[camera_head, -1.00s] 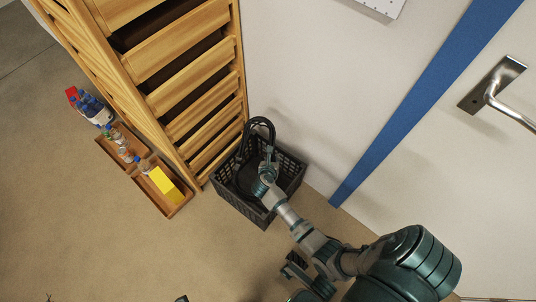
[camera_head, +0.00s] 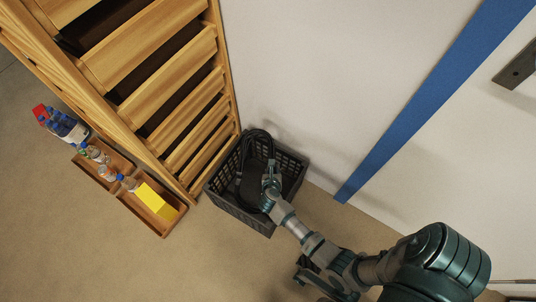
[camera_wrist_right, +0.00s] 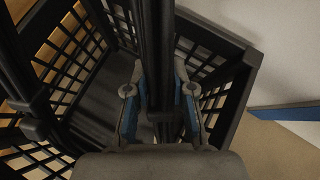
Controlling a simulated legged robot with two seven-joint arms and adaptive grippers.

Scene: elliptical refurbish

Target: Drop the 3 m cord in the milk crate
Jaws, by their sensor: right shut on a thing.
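The black cord (camera_head: 250,158) is a coiled loop at the milk crate, and it also shows in the right wrist view (camera_wrist_right: 154,45) as a thick dark bundle. My right gripper (camera_head: 269,182) is over the crate's opening and shut on the cord; in the right wrist view its fingers (camera_wrist_right: 160,105) sit on both sides of the bundle. The dark grey milk crate (camera_head: 238,212) stands on the floor against the wall; its lattice walls (camera_wrist_right: 225,85) surround the gripper in the wrist view. Part of the cord hangs inside the crate.
A wooden slatted unit (camera_head: 165,85) stands directly left of the crate. A wooden tray (camera_head: 160,228) with bottles and a yellow item (camera_head: 156,201) lies on the floor to its left. The wall with a blue strip (camera_head: 430,105) is behind. Floor in front is clear.

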